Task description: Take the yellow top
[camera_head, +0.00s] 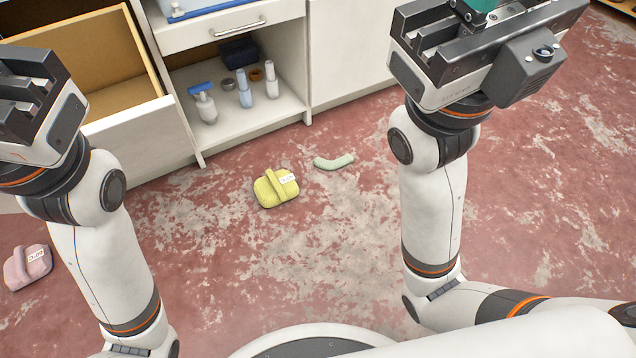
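The yellow top (268,194) is a small folded bundle with a band across it and a white label. It lies on the floor in front of the open cabinet. My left gripper (22,85) is at the top left, partly cut off by the picture edge. My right gripper (462,50) is at the top right, its fingertips cut off or hidden. A bit of teal (480,5) shows at its far end; I cannot tell whether it is held. Both grippers are well apart from the yellow top.
A pale green strip (333,162) lies right of the yellow top. A pink folded bundle (25,268) lies far left. An open drawer (135,125) juts out at upper left. The cabinet shelf (235,125) holds several bottles. The floor at right is clear.

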